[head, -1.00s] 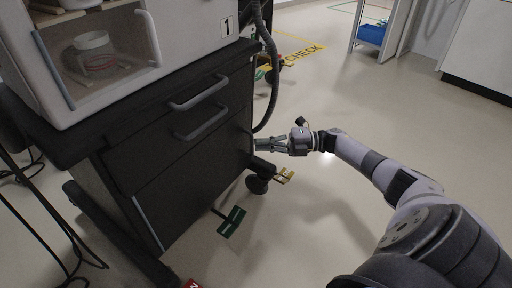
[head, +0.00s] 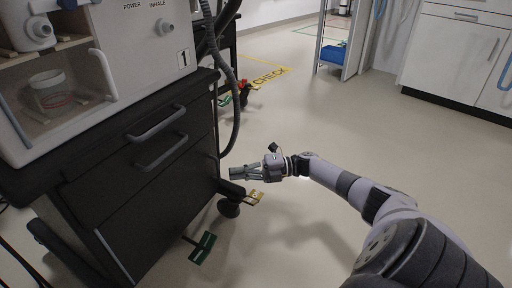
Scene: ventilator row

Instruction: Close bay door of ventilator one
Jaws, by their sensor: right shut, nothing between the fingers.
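Ventilator one (head: 140,45) stands at the left, a pale housing with the label "1" (head: 183,57) on a dark wheeled cart (head: 130,190). Its bay (head: 65,75) faces me and holds a white canister (head: 47,82) on a small stand. A pale upright handle (head: 107,75) is at the bay's right side and a grey strip (head: 15,122) at its left. I cannot tell how far the bay door is open. My right gripper (head: 232,173) is shut and empty, low beside the cart's right side, well below the bay. My left gripper is out of view.
White cabinets (head: 455,55) stand far right. The middle floor is clear.

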